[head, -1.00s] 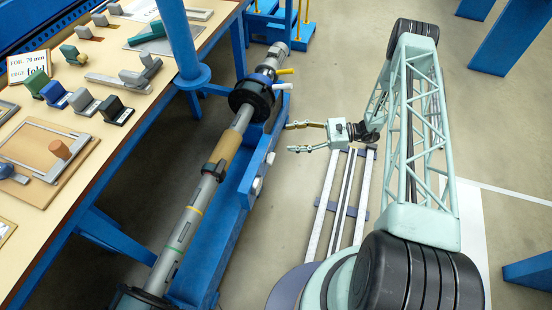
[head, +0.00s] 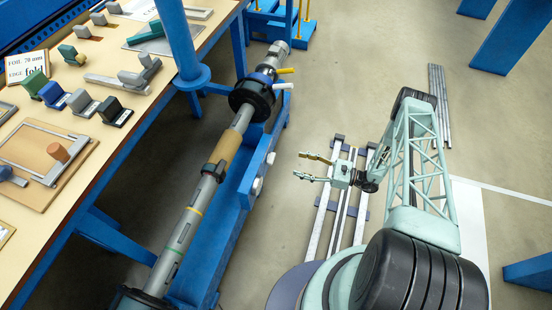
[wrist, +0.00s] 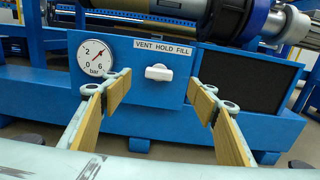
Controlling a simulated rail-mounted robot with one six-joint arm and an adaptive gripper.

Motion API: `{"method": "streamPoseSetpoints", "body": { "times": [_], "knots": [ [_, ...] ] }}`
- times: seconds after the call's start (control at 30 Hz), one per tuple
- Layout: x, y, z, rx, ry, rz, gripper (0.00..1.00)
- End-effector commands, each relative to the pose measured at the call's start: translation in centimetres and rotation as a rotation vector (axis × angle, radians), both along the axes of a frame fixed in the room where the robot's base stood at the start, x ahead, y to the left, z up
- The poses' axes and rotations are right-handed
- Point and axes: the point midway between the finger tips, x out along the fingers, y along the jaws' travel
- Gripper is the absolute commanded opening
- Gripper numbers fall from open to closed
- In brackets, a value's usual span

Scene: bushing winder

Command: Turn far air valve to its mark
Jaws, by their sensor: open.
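The air valve is a white knob (wrist: 158,73) on a blue panel under a label (wrist: 164,47) reading VENT HOLD FILL. Its bar lies about level; which word it points to is not clear. In the head view the knob (head: 271,158) is a small white spot on the side of the blue winder bed. My gripper (head: 300,165) is open and empty, to the right of the knob and apart from it. In the wrist view my gripper (wrist: 160,88) has its yellow-padded fingers on either side of the knob in the picture.
A pressure gauge (wrist: 95,57) sits left of the valve, its needle pointing up and right. The winder's dark chuck (head: 252,97) and long grey shaft lie above the bed. A workbench with tools (head: 60,120) stands at left. Floor is clear between gripper and bed.

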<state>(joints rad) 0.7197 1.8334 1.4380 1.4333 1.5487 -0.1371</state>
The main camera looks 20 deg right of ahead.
Motion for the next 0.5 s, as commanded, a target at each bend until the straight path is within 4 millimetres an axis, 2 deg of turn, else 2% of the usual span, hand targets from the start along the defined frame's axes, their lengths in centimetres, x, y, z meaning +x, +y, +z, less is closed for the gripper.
{"method": "streamPoseSetpoints", "body": {
  "times": [0.17, 0.5],
  "knots": [
    [-0.39, 0.01, -0.85, 0.008, 0.004, -0.015, 0.53],
    [-0.39, 0.03, -0.9, 0.008, 0.005, -0.016, 0.53]
  ]
}}
